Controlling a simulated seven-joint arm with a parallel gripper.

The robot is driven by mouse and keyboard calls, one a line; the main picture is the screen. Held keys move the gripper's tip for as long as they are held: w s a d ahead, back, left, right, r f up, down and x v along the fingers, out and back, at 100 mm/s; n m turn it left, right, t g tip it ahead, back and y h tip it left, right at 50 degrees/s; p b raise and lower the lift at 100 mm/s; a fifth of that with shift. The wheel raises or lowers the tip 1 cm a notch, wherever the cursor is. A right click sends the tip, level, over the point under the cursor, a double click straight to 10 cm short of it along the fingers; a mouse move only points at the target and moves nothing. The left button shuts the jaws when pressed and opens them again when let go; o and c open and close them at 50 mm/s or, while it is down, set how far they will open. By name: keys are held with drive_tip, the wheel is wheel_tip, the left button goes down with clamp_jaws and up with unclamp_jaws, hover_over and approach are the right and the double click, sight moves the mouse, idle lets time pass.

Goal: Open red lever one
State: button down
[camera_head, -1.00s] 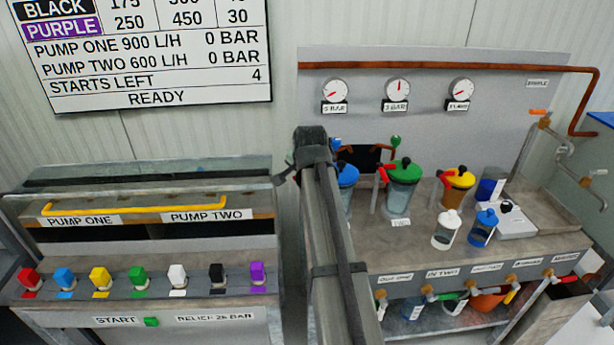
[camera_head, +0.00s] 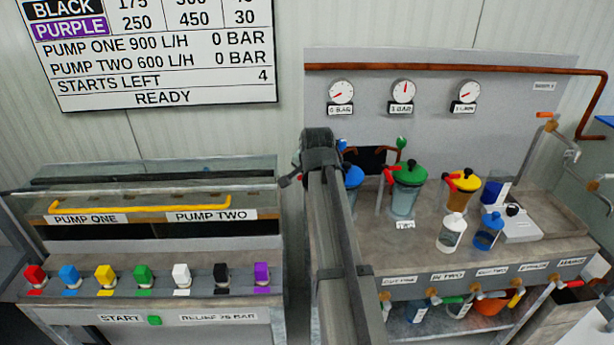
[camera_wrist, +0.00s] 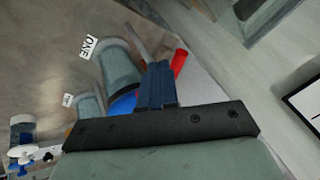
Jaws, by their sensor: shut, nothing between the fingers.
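In the wrist view a red lever (camera_wrist: 180,60) sticks up just right of the fingertips of my gripper (camera_wrist: 157,70). The fingers are shut and empty. I cannot tell whether they touch the lever. Beside it is a grey canister (camera_wrist: 120,65) with a blue rim and a tag reading ONE (camera_wrist: 89,46).
A green-lidded canister (camera_head: 404,195) and a yellow-lidded one (camera_head: 461,188), both with red levers, stand to the right on the bench. Small bottles (camera_head: 451,232) stand in front. Gauges (camera_head: 403,90) are on the back panel. Coloured knobs (camera_head: 142,275) line the left console.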

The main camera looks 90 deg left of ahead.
drive_tip(key=d+f+v, duration=0.1)
drive_tip(key=v, duration=1)
drive_tip(key=shift+d+r, duration=0.35)
